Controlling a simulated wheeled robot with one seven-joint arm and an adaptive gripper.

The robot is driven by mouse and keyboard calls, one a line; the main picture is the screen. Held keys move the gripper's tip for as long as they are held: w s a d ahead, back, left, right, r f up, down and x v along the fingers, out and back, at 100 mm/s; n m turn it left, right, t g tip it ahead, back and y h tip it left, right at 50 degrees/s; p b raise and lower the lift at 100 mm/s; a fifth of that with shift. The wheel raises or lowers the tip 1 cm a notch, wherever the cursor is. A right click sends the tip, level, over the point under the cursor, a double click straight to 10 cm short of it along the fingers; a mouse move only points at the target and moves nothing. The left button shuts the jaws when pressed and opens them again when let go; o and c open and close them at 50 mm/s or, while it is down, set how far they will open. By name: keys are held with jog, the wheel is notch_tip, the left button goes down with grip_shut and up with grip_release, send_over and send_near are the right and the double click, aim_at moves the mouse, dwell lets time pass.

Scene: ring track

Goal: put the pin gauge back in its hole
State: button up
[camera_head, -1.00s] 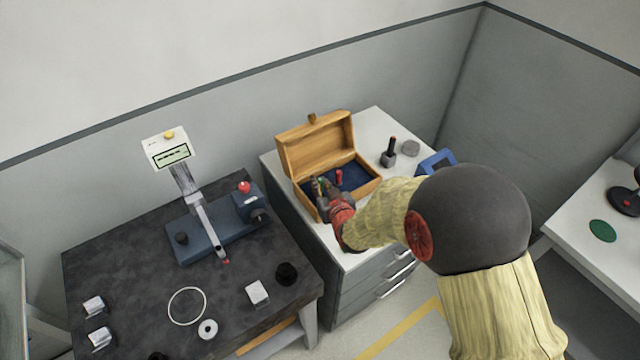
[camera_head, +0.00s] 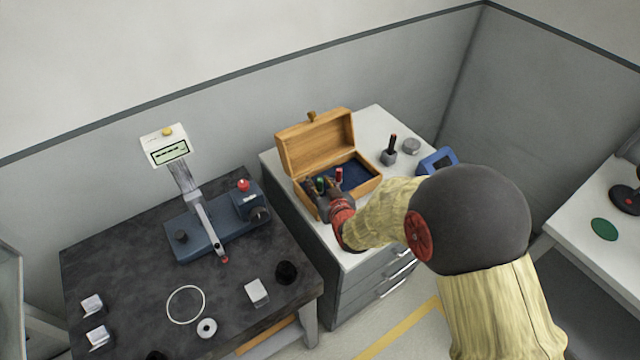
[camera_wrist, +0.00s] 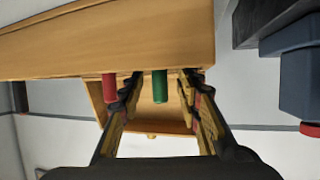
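The open wooden box (camera_head: 356,194) has a dark blue inside (camera_head: 358,172). A red pin (camera_head: 339,175) stands upright in it; it also shows in the wrist view (camera_wrist: 109,88). A green pin (camera_head: 320,184) stands to the left of the red one in the head view, and shows in the wrist view (camera_wrist: 160,86). My gripper (camera_wrist: 158,90) is open, one finger on each side of the green pin, with gaps showing on both sides. The red pin is just outside one finger. The box's front wall hides the pins' lower ends in the wrist view.
The raised lid (camera_head: 318,143) stands behind the pins. A dark pin in a grey block (camera_head: 390,155), a grey disc (camera_head: 411,146) and a blue-framed item (camera_head: 437,161) are to the box's right. The dark table (camera_head: 120,255) with a blue instrument (camera_head: 205,235) is left.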

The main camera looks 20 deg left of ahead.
jog(key=v, duration=1.2)
dwell(0.5)
jog(key=s+d+r+m+g+h, duration=0.1)
jog(key=d+r+m+h, duration=0.15)
jog(key=d+r, duration=0.5)
jog(key=s+d+r+m+g+h, duration=0.1)
jog(key=d+r+h, duration=0.3)
jog(key=d, duration=0.7)
jog(key=s+d+r+m+g, duration=0.1)
jog(key=s+d+r, duration=0.1)
jog(key=s+d, duration=0.2)
jog(key=s+d+r+m+g, duration=0.1)
jog(key=s+d, duration=0.3)
jog(key=s, duration=0.4)
jog(key=s+d+r+m+g+h, duration=0.1)
jog(key=s+d+r, duration=0.3)
jog(key=s, duration=0.3)
